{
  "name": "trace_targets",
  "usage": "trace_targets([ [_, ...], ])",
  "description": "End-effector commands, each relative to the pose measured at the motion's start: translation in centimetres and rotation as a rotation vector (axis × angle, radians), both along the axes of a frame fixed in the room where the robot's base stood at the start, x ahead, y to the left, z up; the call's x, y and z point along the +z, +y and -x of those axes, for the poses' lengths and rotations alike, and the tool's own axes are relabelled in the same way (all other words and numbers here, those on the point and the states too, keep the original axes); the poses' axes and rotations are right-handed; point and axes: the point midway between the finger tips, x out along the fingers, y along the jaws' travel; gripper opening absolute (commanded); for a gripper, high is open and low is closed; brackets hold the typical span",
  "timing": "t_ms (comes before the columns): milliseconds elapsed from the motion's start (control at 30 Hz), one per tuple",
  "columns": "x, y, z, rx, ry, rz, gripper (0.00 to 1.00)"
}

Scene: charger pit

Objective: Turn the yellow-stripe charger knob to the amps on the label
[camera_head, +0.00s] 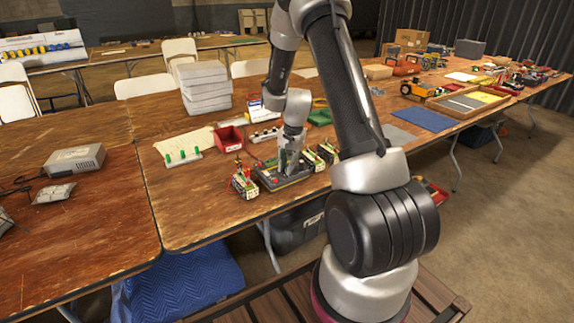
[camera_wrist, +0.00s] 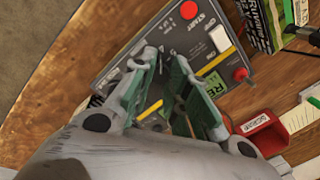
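The grey charger (camera_head: 284,178) sits near the front edge of the wooden table, with my gripper (camera_head: 288,160) over it. In the wrist view its grey panel (camera_wrist: 125,67) shows red knobs or buttons, a white switch (camera_wrist: 221,39) and the word START. A yellow stripe (camera_wrist: 212,64) lies right of my fingers, and more yellow shows between them. A green label (camera_wrist: 214,84) lies beside the right finger; its writing is not clearly readable. My gripper (camera_wrist: 166,58) points down at the panel with its green-padded fingers apart. Something dark shows between them; I cannot tell whether they touch a knob.
Batteries with red and black leads (camera_head: 243,180) stand left of the charger, others to its right. A red bin (camera_head: 229,139) and a rack with green pieces (camera_head: 183,157) stand behind left.

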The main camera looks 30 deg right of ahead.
Motion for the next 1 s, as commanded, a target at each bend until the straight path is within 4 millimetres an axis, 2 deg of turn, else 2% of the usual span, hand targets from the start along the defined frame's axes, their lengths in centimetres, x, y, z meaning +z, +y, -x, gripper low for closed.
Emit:
trace_targets([
  [33, 0.1, 0.0, -0.1, 0.000, -0.002, 0.001, 0.24],
  [133, 0.1, 0.0, 0.0, 0.001, -0.001, 0.000, 0.41],
  [400, 0.0, 0.0, 0.0, 0.001, 0.000, 0.000, 0.41],
  [533, 0.8, -0.1, 0.0, 0.001, -0.002, 0.000, 0.41],
  [667, 3.1, -0.3, 0.3, 0.000, -0.004, 0.001, 0.41],
  [900, 8.4, -0.7, 1.0, 0.001, -0.004, 0.001, 0.41],
  [1000, 10.1, -0.9, 1.2, 0.001, -0.003, 0.001, 0.41],
])
